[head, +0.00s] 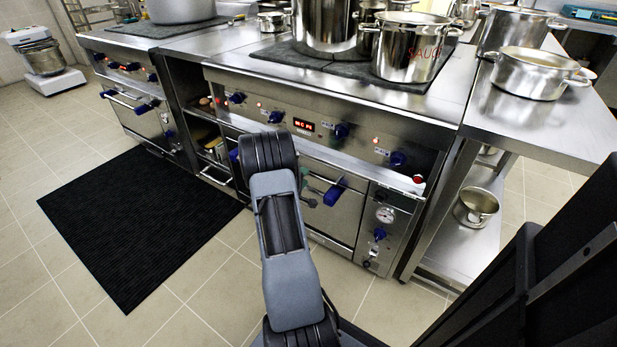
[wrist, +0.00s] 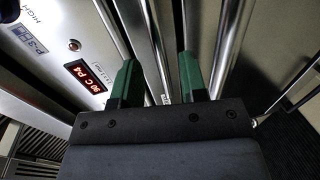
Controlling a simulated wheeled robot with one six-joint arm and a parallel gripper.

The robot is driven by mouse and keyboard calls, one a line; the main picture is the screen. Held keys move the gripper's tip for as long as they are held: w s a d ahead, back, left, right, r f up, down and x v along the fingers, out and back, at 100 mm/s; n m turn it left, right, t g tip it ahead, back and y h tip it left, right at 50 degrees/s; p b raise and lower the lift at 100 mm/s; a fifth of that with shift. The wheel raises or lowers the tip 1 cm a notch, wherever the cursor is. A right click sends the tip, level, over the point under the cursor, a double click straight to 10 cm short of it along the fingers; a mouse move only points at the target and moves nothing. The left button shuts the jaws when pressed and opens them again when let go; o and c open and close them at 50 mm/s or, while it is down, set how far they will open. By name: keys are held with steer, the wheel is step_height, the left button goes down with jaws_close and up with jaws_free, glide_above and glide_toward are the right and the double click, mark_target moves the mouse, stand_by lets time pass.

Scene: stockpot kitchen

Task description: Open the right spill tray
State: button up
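My gripper (wrist: 157,62) shows in the wrist view with two green fingers apart and nothing clearly held between them. Steel strips (wrist: 160,30) of the range front run past and between the fingertips; I cannot tell whether they touch. The red display (wrist: 86,78) is just left of the fingers. In the head view my arm hides most of the gripper, at the front of the right range (head: 330,118), below its control panel. The right spill tray cannot be picked out clearly; the steel strips under the panel may include its front.
Pots (head: 412,45) stand on the right range. A steel side table (head: 545,115) with a pot (head: 535,72) stands at the right. An oven door with a blue-ended handle (head: 335,192) is below the panel. A black mat (head: 140,220) lies on open floor at the left.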

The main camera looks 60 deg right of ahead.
steer(key=shift+b+x, duration=0.45)
steer(key=shift+x, duration=1.6)
steer(key=shift+c, duration=0.2)
jaws_close()
